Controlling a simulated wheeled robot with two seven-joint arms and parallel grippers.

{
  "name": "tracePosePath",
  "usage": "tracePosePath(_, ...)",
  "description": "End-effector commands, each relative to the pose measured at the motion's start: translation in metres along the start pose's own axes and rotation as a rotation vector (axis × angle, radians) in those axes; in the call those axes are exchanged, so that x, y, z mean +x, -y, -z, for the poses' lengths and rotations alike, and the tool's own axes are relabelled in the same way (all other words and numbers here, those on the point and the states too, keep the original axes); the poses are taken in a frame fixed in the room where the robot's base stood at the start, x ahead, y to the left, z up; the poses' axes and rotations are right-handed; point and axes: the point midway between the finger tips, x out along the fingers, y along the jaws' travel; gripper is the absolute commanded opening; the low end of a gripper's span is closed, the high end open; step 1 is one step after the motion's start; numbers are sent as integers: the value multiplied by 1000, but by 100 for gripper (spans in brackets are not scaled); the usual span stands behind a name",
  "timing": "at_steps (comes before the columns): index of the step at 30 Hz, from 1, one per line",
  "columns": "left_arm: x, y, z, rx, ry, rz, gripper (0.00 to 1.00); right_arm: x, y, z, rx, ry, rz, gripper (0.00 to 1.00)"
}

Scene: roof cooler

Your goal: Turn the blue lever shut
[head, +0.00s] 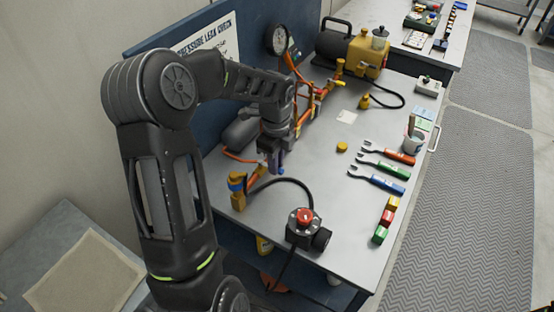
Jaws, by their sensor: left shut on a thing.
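My left gripper (273,168) comes down from the left over the bench and is shut on a small blue piece, which I take to be the blue lever. The fingers hide most of it, so its angle cannot be told. Below and left of the gripper, an orange pipe runs to a brass fitting (238,196) on the bench's near left part. My right gripper is not in view.
A black box with a red knob (304,218) stands right of the gripper, with a black hose arching behind it. Three wrenches (380,165) and several coloured blocks (384,220) lie farther right. A yellow pump (365,57) and gauge (277,39) stand at the back.

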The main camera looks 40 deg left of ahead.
Motion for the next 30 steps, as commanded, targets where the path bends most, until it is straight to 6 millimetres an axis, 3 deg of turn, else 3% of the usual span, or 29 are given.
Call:
tracePosePath(14, 0, -2, 0, 25, 1, -1, 0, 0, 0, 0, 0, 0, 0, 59)
tracePosePath(15, 0, -2, 0, 25, 1, -1, 18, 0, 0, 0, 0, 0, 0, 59)
tracePosePath(22, 0, -1, 0, 23, 0, -1, 36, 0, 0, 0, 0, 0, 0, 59)
tracePosePath(30, 0, -1, 0, 22, 0, 0, 38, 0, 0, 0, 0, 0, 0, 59)
